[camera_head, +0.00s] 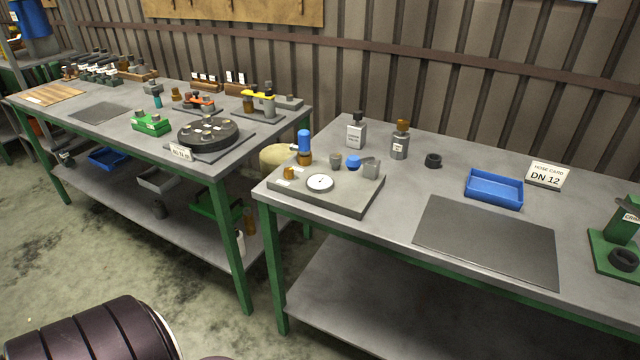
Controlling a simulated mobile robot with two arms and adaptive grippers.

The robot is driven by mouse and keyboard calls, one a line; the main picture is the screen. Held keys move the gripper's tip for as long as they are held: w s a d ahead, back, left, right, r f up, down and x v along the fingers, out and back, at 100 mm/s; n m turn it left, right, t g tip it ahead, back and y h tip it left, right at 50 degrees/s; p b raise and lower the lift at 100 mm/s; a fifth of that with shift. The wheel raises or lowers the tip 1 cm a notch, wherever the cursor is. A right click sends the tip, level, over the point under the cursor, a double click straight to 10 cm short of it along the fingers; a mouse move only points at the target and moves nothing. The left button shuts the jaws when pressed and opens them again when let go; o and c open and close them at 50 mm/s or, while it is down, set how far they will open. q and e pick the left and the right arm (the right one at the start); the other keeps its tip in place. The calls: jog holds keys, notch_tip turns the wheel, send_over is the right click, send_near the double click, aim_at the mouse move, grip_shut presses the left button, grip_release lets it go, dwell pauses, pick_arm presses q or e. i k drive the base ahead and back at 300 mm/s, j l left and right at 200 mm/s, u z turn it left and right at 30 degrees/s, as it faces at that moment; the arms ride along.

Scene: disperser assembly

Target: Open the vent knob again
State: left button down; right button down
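A grey test block (343,204) with a round white dial gauge (320,182) sits on the left end of the right-hand bench. It carries a tall blue-topped fitting with a brass base (304,147), a small brass knob (289,173), a grey cup-like part (335,160) and a round blue knob (353,162) beside a grey block (371,168). I cannot tell for certain which of these is the vent knob, or whether it is open or shut. Neither of my grippers is in view.
The right-hand bench (400,196) also holds two bottles (356,132) (400,140), a black ring (433,160), a blue tray (494,203), a dark mat (488,240) and a "DN 12" card (546,175). A gap separates it from the cluttered left bench (160,166).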

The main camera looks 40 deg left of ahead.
aim_at(289, 171)
jog(key=u, duration=1.25)
